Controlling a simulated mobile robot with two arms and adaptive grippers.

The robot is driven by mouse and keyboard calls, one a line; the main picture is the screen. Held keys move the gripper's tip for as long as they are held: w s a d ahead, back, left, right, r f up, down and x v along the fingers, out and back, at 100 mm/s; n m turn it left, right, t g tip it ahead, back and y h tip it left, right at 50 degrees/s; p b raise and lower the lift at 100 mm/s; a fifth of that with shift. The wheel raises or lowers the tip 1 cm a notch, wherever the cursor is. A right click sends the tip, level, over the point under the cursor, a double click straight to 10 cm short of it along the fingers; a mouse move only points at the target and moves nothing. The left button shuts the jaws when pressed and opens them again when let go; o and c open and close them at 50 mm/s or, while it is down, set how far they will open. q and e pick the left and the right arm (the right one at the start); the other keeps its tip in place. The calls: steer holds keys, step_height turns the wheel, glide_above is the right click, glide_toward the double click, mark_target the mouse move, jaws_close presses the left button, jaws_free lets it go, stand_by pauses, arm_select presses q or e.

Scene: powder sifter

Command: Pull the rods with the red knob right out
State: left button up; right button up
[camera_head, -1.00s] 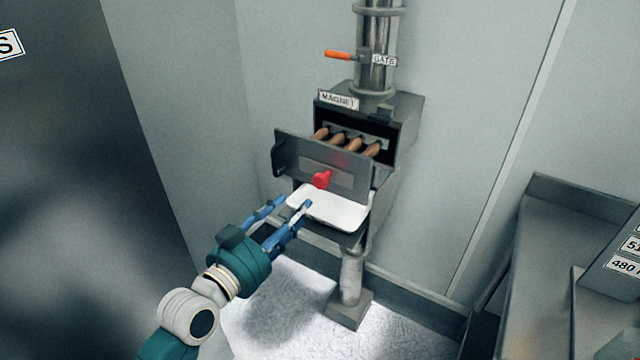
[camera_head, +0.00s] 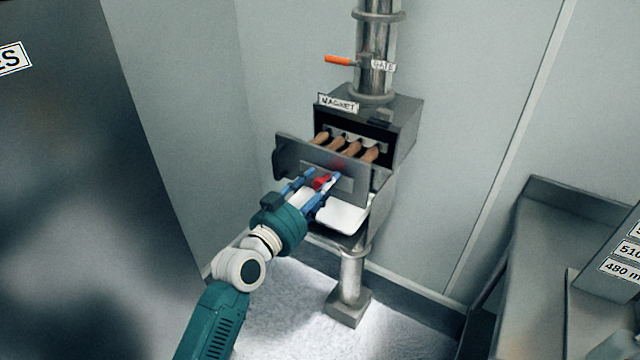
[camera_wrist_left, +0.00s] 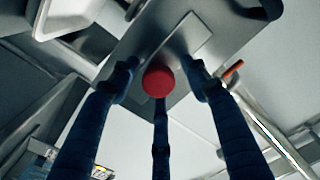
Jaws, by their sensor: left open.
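The red knob (camera_head: 321,182) sits on the front plate (camera_head: 292,150) of the magnet housing (camera_head: 408,112). Several brown rods (camera_head: 351,149) show behind the plate, reaching back into the housing's dark opening. My left gripper (camera_head: 318,180) is open, its blue fingers around the knob and close to the plate. In the left wrist view the knob (camera_wrist_left: 158,80) lies between the spread fingers, with gaps at both sides. Part of the knob is hidden by the fingers in the head view. My right gripper is not in view.
A white tray (camera_head: 343,217) lies below the plate. An orange-handled gate lever (camera_head: 338,60) is on the pipe above. A dark cabinet (camera_head: 70,200) stands at the left, and a grey metal bench (camera_head: 560,215) at the right.

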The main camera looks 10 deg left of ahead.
arm_select(q)
steer(key=shift+c, duration=0.5)
jaws_close()
steer(key=p+v, duration=0.1)
steer(key=v, duration=0.8)
steer(key=shift+r, duration=0.3)
steer(key=shift+o, duration=0.5)
jaws_free()
steer(key=shift+s, duration=0.15)
steer(key=shift+f, duration=0.1)
